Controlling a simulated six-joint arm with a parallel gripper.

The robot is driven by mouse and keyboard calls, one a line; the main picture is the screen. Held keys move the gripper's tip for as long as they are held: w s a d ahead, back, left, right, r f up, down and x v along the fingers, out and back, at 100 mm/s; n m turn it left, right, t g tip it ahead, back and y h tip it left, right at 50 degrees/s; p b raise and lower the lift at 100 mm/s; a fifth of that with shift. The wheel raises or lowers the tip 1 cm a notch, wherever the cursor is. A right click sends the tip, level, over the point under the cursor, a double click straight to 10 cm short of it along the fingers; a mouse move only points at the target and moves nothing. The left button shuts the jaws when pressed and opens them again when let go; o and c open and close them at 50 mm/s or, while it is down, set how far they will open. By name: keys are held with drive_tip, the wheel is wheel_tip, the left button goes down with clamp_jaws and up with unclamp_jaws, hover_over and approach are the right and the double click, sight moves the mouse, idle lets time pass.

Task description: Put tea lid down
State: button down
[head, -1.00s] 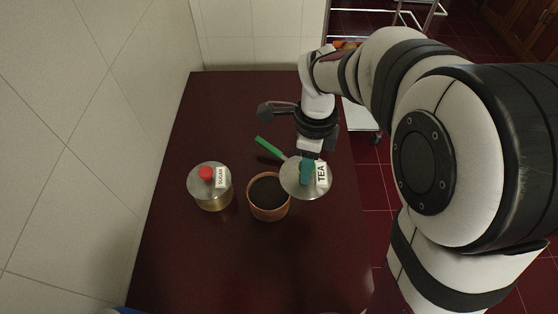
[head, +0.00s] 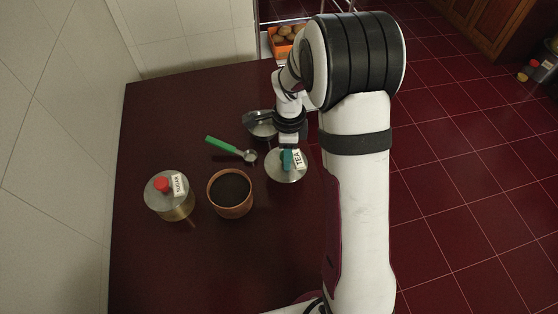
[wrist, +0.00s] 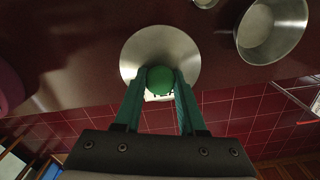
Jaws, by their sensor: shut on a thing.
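The tea lid (head: 285,172) is a shiny metal disc with a TEA label. My gripper (head: 288,158) is shut on its green knob (wrist: 160,79), one green finger on each side in the wrist view. The lid (wrist: 160,45) looks about level, right of the open copper pot (head: 222,210), which holds dark contents. The lid and pot are apart. I cannot tell whether the lid touches the table or hangs just above it.
On the dark red table (head: 150,110), the sugar pot (head: 178,212) with its red-knobbed lid stands left. A green-handled spoon (head: 225,146) lies behind the copper pot. A metal pan (head: 262,125) is behind my gripper. The table's right edge is close to the lid.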

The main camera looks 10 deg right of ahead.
sight(280, 164)
drive_tip(key=shift+w+a+f, duration=0.15)
drive_tip(key=shift+a+f, duration=0.1)
drive_tip(key=shift+f, duration=0.6)
drive_tip(key=shift+w+a+f, duration=0.2)
drive_tip(key=shift+a+f, duration=0.1)
drive_tip(key=shift+f, duration=0.55)
drive_tip(key=shift+w+a+f, duration=0.15)
drive_tip(key=shift+a+f, duration=0.1)
drive_tip(key=shift+f, duration=0.6)
drive_tip(key=shift+c, duration=2.4)
unclamp_jaws()
drive_tip(key=shift+f, duration=0.1)
wheel_tip(280, 164, up, 12)
drive_tip(key=shift+f, duration=0.1)
drive_tip(key=s+a+r+n, duration=0.1)
drive_tip(key=s+r+n, duration=0.1)
drive_tip(key=s+n, duration=0.3)
drive_tip(key=s+a+r+n+y, duration=0.1)
drive_tip(key=s+n, duration=0.4)
drive_tip(key=s, duration=0.8)
drive_tip(key=s+a+r+n, duration=0.2)
drive_tip(key=s+r+n, duration=0.3)
drive_tip(key=s, duration=0.4)
drive_tip(key=shift+a+y, duration=0.35)
drive_tip(key=shift+y, duration=0.05)
